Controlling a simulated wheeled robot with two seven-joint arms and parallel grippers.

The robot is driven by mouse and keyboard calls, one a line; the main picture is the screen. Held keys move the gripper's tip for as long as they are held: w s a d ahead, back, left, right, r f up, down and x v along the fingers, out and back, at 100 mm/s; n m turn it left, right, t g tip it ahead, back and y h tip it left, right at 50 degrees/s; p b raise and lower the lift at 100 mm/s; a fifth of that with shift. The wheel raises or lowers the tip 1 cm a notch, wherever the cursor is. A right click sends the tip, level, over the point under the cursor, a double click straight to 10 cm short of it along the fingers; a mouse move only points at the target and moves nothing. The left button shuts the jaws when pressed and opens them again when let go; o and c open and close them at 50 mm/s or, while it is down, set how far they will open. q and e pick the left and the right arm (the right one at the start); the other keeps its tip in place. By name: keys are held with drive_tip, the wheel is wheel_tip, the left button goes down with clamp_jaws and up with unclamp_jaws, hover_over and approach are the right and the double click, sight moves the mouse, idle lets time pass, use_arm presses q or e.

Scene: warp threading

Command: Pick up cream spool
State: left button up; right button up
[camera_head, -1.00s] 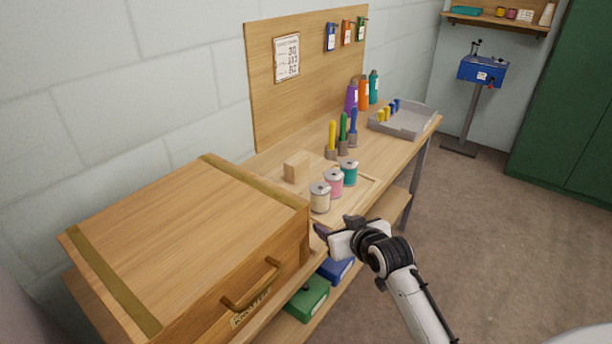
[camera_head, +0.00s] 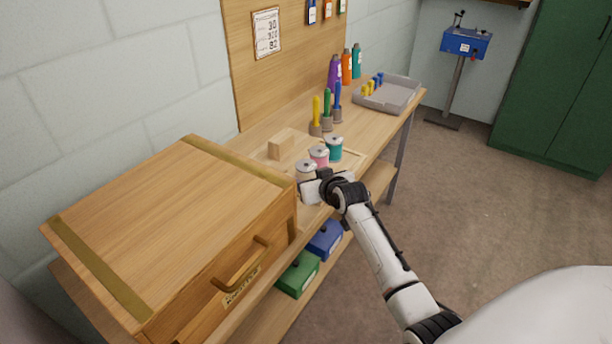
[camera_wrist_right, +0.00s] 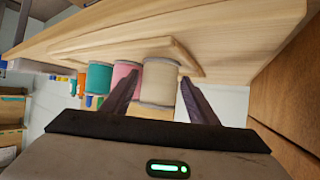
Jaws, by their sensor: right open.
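The cream spool (camera_head: 306,169) stands upright at the near end of a row of spools on the bench, partly hidden behind my right gripper in the head view. In the right wrist view the cream spool (camera_wrist_right: 159,82) sits between the two dark fingers of my right gripper (camera_wrist_right: 158,98). The fingers are open, one on each side of it; I cannot tell whether either touches it. The right gripper (camera_head: 304,188) also shows at the bench's front edge in the head view. My left gripper is not in view.
A pink spool (camera_wrist_right: 122,80) stands close beside the cream one, and a teal spool (camera_wrist_right: 98,82) beyond it. A shallow wooden tray rim (camera_wrist_right: 115,38) surrounds them. A large wooden chest (camera_head: 165,230) stands to the left. A grey tray (camera_head: 390,95) is at the bench's far end.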

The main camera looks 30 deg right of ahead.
drive_tip(key=shift+w+f, duration=0.15)
drive_tip(key=shift+w, duration=0.05)
drive_tip(key=shift+c, duration=0.5)
drive_tip(key=c, duration=0.7)
drive_tip(key=shift+c, duration=0.2)
